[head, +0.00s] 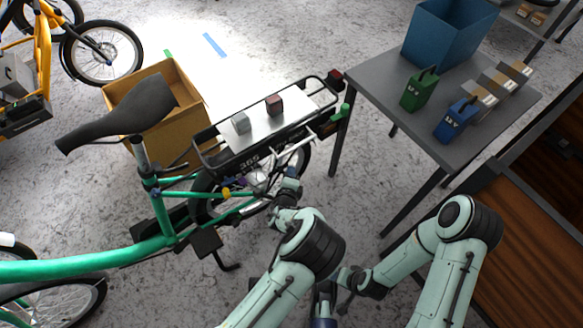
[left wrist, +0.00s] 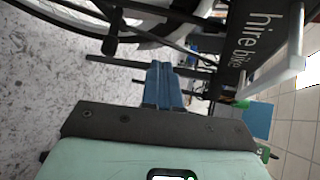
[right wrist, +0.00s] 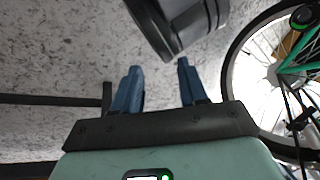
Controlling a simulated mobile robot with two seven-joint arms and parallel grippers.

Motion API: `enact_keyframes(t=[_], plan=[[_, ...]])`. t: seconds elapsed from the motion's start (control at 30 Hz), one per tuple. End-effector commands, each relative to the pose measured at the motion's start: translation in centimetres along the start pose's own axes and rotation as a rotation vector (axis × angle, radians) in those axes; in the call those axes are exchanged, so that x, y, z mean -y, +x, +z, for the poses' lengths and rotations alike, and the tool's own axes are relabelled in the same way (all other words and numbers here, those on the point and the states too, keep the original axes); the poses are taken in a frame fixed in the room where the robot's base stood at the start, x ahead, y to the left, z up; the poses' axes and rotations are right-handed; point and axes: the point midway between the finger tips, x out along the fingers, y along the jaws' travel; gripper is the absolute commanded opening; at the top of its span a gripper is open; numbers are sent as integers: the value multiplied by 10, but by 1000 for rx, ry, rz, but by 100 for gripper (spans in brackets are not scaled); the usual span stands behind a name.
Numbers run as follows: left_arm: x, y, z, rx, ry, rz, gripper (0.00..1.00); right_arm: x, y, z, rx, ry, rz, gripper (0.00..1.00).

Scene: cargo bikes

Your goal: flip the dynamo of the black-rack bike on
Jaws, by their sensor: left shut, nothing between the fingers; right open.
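The green bike (head: 120,254) stands at the left in the head view, with a black rack (head: 205,150) over its rear wheel. The rack's side panel shows in the left wrist view (left wrist: 258,45). I cannot make out the dynamo clearly; small yellow and purple parts sit near the wheel. My left gripper (left wrist: 163,68) is shut and empty beside the rear wheel and under the rack side; it is apart from the rack panel, and contact with smaller parts cannot be told. My right gripper (right wrist: 157,75) is open and empty, low beside the bike.
A cardboard box (head: 190,108) stands behind the bike. A grey table (head: 392,92) carries a blue bin (head: 447,32) and green and blue packs. Bare floor lies between bike and table.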

Motion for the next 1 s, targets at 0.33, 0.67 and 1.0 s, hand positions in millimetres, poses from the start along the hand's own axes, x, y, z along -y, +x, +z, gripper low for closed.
enact_keyframes(t=[0.33,0.67,1.0], plan=[[3,-57,1,2,0,2,0,8,-20,26,76,-7,-6,43],[2,-63,0,1,0,0,0,8,-21,28,83,-8,-6,43],[2,-62,1,1,0,1,0,8,-21,28,82,-8,-6,43]])
